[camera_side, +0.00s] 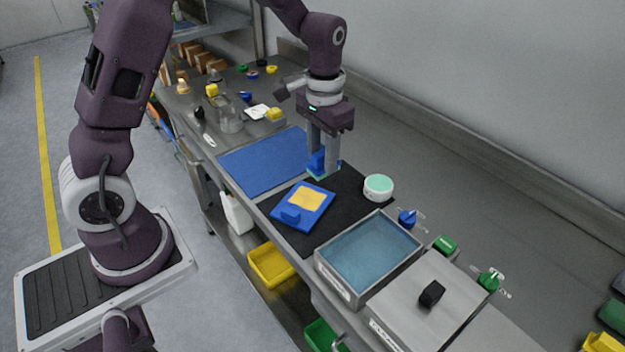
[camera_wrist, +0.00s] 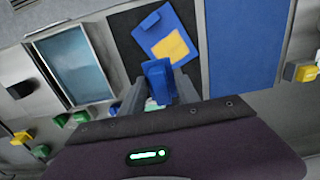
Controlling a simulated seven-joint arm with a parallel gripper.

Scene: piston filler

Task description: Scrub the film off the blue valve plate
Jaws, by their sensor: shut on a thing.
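The blue valve plate (camera_side: 289,214) lies flat on a black mat, with a yellow film patch (camera_side: 306,199) over part of its face and a raised blue block at its near edge. In the wrist view the plate (camera_wrist: 151,40) and film (camera_wrist: 170,47) show ahead of the fingers. My gripper (camera_side: 323,163) points down beyond the plate, at the mat's far side. It is shut on a blue-handled scrubber (camera_wrist: 158,77) with a pale teal underside, which also shows in the side view (camera_side: 316,161). I cannot tell whether the scrubber touches the mat. It is apart from the plate.
The black mat (camera_side: 345,205) also bears a round white tub with a teal top (camera_side: 378,187). A water-filled basin (camera_side: 370,252) and a lidded steel box (camera_side: 428,300) stand nearer. A bare blue mat (camera_side: 262,162) lies beyond.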

